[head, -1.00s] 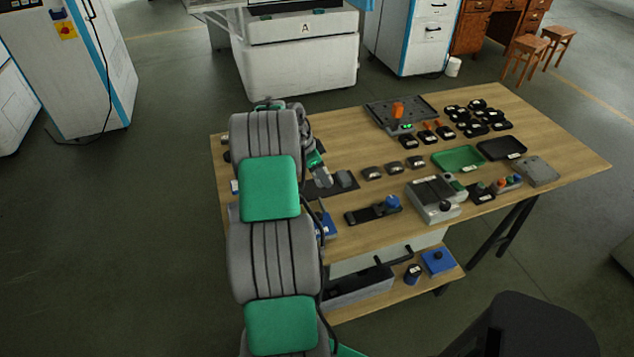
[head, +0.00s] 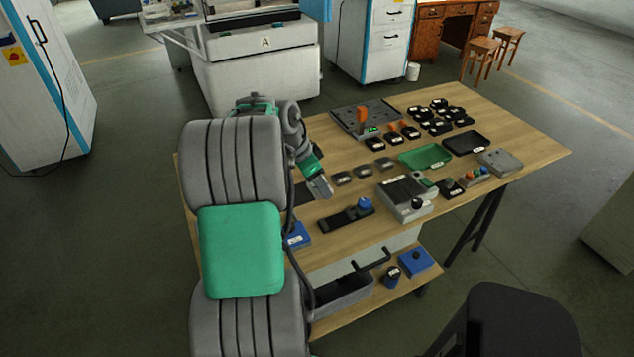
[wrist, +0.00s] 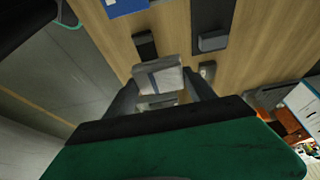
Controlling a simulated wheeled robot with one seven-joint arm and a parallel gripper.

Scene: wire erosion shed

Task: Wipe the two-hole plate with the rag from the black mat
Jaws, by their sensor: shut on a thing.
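My gripper (head: 321,190) is over the left part of the wooden table, beside the black mat (head: 304,194). In the wrist view, my gripper (wrist: 160,95) is shut on a folded light-grey cloth, the rag (wrist: 158,78), which sits between both fingers and looks clear of the table. The visible part of the mat is bare; my arm hides the rest. Three small grey labelled pieces (head: 364,171) lie in a row right of my gripper. Their holes are too small to make out, so I cannot tell which thing is the two-hole plate.
A black strip with a blue knob (head: 345,215) and a grey box (head: 407,197) stand near the front edge. Green (head: 426,156) and black (head: 466,143) trays, several black pieces (head: 440,118) and a dark fixture (head: 367,117) fill the right and back.

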